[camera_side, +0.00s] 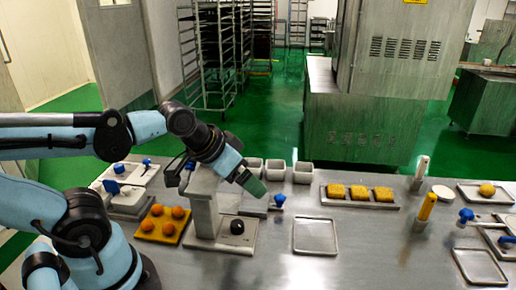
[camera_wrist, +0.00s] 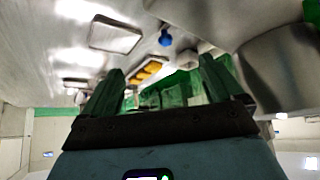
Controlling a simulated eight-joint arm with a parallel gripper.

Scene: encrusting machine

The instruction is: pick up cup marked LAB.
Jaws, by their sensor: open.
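Three small pale square cups stand in a row on the steel table in the side view: a left cup (camera_side: 254,165), a middle cup (camera_side: 275,169) and a right cup (camera_side: 303,172). I cannot read any LAB marking on them. My gripper (camera_side: 253,187) is in front of the left and middle cups, apparently above the table. In the wrist view my gripper (camera_wrist: 163,80) shows two green fingers spread apart with nothing held between them. A pale cup-like shape (camera_wrist: 187,59) shows beyond the right finger, and its marking cannot be read.
A grey stand (camera_side: 203,205) and a dark ball (camera_side: 237,227) are beside my gripper. A yellow tray (camera_side: 164,237) holds orange balls at left. An empty tray (camera_side: 316,220) lies right of centre. A tray of yellow blocks (camera_side: 360,203) is behind it.

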